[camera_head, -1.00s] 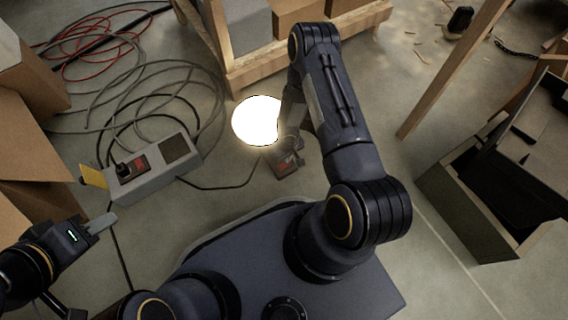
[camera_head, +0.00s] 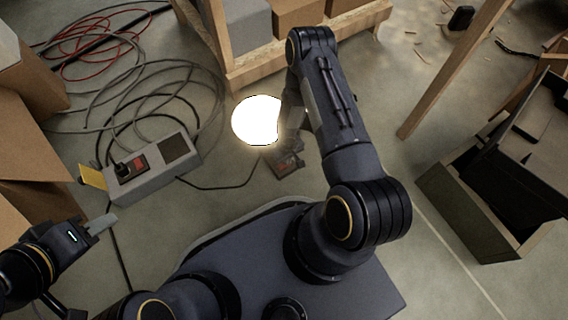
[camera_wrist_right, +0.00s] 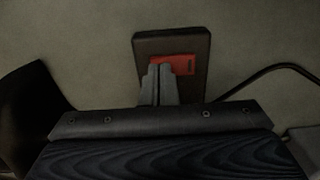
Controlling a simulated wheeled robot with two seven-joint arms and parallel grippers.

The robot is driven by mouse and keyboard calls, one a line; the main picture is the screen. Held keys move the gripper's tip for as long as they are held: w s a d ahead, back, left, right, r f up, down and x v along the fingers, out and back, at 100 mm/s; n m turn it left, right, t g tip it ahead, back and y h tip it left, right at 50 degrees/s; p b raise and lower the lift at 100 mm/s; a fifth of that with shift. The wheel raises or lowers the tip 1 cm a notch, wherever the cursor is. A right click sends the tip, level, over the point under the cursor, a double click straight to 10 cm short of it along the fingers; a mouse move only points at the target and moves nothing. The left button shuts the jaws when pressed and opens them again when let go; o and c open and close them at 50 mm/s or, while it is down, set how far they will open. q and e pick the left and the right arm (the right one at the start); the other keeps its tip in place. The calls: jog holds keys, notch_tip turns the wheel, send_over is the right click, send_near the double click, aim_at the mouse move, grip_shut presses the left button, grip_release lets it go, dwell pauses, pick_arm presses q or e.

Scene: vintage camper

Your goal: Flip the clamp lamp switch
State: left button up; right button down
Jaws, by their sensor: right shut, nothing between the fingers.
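The clamp lamp (camera_head: 258,121) is lit, a bright white disc on the floor in front of the wooden rack. Its dark switch box (camera_head: 281,165) lies just below it, partly hidden by my right arm. In the right wrist view the switch box shows a red rocker (camera_wrist_right: 186,65). My right gripper (camera_wrist_right: 160,70) is shut and empty, its fingertips over the left part of the red rocker and hiding some of it. Whether they touch it I cannot tell. My left gripper (camera_head: 100,222) is at the lower left, away from the lamp; its finger gap is unclear.
A grey box (camera_head: 160,180) with a red switch and a yellow flap sits to the left on the floor. Coiled cables (camera_head: 140,85) lie behind it. Cardboard boxes (camera_head: 30,140) stand at the left edge. An open dark crate (camera_head: 470,215) is at the right.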

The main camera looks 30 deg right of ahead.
jog(key=shift+r+p, duration=2.05)
jog(key=shift+r, duration=1.4)
jog(key=w+d+r+m+t, duration=0.1)
jog(key=w+d+r, duration=0.1)
jog(key=r, duration=0.4)
jog(key=w+d+r, duration=0.2)
jog(key=w+r, duration=0.1)
jog(key=r, duration=0.4)
jog(key=s+d+r+m+t, duration=0.1)
jog(key=s+r, duration=0.1)
jog(key=r, duration=0.7)
jog(key=s+d+r+m+t, duration=0.1)
jog(key=r, duration=0.8)
jog(key=s+a+r+t+y, duration=0.1)
jog(key=s+a+r+y, duration=0.1)
jog(key=s+a+r, duration=0.5)
jog(key=s+a+r+t+y, duration=0.2)
jog(key=s+a+r, duration=0.1)
jog(key=s+r, duration=0.75)
notch_tip(320, 180, up, 37)
jog(key=s+p, duration=0.1)
jog(key=p, duration=3.7)
jog(key=shift+s+n, duration=0.2)
jog(key=shift+n, duration=0.1)
